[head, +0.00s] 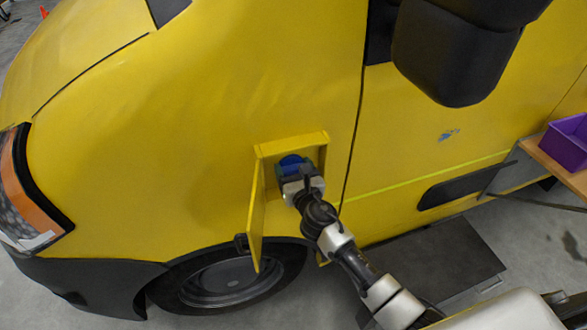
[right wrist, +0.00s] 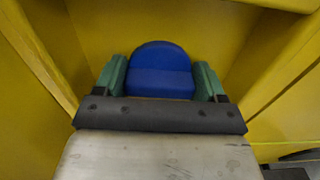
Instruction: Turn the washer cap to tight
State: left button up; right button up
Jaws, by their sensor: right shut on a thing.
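The washer cap (head: 291,162) is blue and sits inside a yellow recessed box (head: 320,141) on the side of a yellow vehicle. My right gripper (head: 297,176) reaches into the box and is shut on the cap. In the right wrist view the blue cap (right wrist: 161,70) stands between the two green fingertips of my right gripper (right wrist: 161,82), one on each side. Any tight mark on the cap cannot be seen. My left gripper is not in view.
The box's yellow door (head: 257,215) hangs open on the left, close to my gripper. A wheel (head: 228,280) lies below. A black mirror (head: 455,50) juts out at upper right. A purple bin (head: 568,142) stands on a wooden table at the right edge.

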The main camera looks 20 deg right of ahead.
jog(key=m+b, duration=0.1)
jog(key=m, duration=0.4)
jog(key=shift+d+f, duration=0.1)
jog(key=shift+f, duration=0.05)
jog(key=m+b, duration=0.1)
jog(key=m, duration=0.3)
jog(key=shift+d+m, duration=0.1)
jog(key=shift+m, duration=0.2)
jog(key=m+b, duration=0.1)
jog(key=m, duration=0.3)
jog(key=shift+f, duration=0.1)
jog(key=shift+m+b, duration=0.3)
jog(key=shift+m, duration=1.7)
jog(key=o, duration=0.9)
